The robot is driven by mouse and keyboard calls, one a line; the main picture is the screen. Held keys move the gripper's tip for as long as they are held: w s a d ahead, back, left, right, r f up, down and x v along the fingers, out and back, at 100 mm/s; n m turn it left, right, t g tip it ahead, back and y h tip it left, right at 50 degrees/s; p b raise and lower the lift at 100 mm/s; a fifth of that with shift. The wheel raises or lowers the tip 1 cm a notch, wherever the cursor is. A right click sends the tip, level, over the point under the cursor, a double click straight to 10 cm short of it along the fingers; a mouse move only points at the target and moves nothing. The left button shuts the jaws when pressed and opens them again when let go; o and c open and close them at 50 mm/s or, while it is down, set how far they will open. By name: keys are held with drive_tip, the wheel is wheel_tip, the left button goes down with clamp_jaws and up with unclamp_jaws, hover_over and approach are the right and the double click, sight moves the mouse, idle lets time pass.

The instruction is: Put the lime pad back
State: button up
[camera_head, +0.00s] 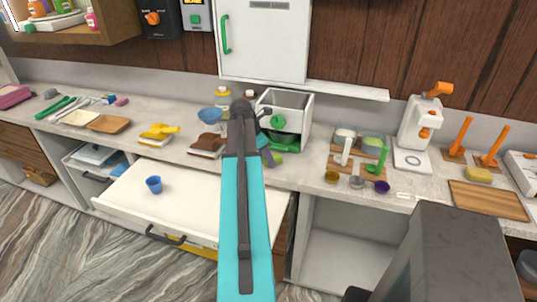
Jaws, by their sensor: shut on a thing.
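A small lime-green thing, which looks like the lime pad (277,159), shows just above the front edge of the counter, in front of the white box. My gripper (268,155) is at its left side and appears shut on it. My own arm hides part of the gripper and the counter behind it. I cannot tell whether the pad touches the counter.
A white drawer (190,201) stands open below, with a blue cup (154,185) in it. The white box (288,104) with green parts is close behind my gripper. A wooden board with spoons and small bowls (358,170) lies to the right.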

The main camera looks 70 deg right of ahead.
drive_tip(key=shift+f, duration=0.1)
drive_tip(key=o, duration=1.1)
drive_tip(key=b+v, duration=0.2)
drive_tip(key=v, duration=1)
idle(0.6)
